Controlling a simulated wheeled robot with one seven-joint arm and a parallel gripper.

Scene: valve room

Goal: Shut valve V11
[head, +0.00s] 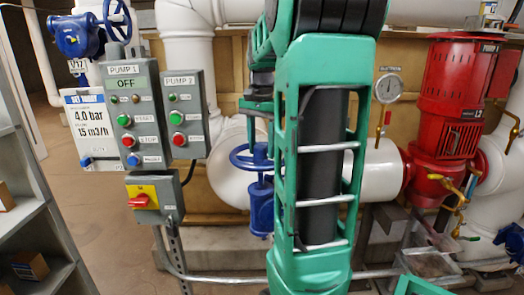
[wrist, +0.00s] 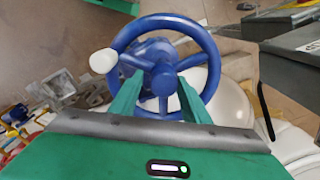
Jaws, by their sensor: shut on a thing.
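A blue handwheel (head: 240,160) on a blue valve body (head: 260,208) stands low between the pump panels and my green arm in the head view. No V11 tag is readable on it. In the wrist view the handwheel (wrist: 208,57) fills the upper middle, with spokes, a round hub and a white knob (wrist: 103,61) at the left of its rim. My gripper (wrist: 160,88) is shut on the handwheel, its two green fingers reaching in at the near side of the rim, either side of the hub. The exact finger contact is unclear. My arm hides part of the valve's right side.
Pump panels (head: 124,110) and a yellow-red switch (head: 145,198) stand left of the valve. Another blue valve (head: 80,36) is at upper left. A red pump (head: 455,95) and gauge (head: 389,88) are right. A grey shelf (head: 35,215) borders the left edge.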

